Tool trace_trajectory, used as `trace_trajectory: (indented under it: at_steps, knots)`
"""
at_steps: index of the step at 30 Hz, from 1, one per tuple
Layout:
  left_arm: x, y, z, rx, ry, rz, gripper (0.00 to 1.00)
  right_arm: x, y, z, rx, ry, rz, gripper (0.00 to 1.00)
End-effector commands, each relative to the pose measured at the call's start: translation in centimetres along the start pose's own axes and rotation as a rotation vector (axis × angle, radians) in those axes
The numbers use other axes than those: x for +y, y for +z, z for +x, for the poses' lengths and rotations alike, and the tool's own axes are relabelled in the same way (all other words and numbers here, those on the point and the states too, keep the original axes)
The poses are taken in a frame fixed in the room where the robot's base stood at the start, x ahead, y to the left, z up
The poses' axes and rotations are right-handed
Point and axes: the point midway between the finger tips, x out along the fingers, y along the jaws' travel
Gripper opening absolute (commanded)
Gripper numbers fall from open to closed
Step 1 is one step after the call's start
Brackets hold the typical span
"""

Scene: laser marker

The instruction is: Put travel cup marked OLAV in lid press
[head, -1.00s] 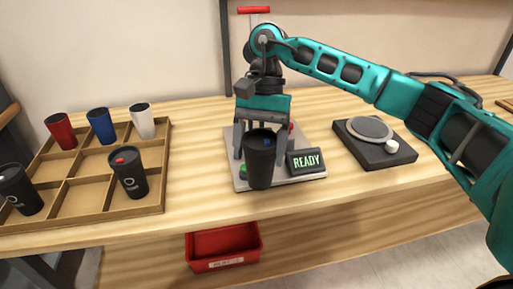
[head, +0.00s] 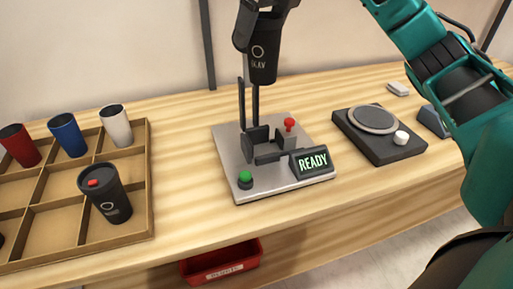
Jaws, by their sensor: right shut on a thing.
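My right gripper (head: 264,13) is at the top edge of the head view, shut on a black travel cup (head: 263,58) with a ring mark and white lettering that reads like OLAV. The cup is upright in the air, its top hidden by the gripper. Below it stands a machine (head: 223,150) with a grey base plate, two dark posts, dark jaws, a green button, a red knob and a screen reading READY. The jaws are empty. I cannot tell whether this machine is the lid press. My left gripper is not in view.
A wooden tray (head: 150,190) at the left holds red (head: 20,146), blue (head: 68,135), white (head: 116,126) and black (head: 105,194) cups. A black device (head: 388,151) with a round plate stands right of the machine. A red bin (head: 221,264) is below the table edge.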

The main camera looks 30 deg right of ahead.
Motion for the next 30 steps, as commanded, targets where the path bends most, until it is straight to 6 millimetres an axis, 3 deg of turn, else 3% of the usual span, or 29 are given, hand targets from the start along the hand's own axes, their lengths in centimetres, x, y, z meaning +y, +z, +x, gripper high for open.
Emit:
trace_trajectory:
  at_steps: [5,21,30]
  knots:
    - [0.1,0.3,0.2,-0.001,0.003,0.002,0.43,-0.5,-0.2,-0.1,0.002,-0.039,0.096,0.63]
    - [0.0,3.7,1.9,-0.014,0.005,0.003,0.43,-0.6,-5.3,12.1,0.006,-0.041,0.101,0.63]
    - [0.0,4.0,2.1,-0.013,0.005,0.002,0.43,-0.5,-6.3,14.4,0.002,-0.040,0.099,0.63]
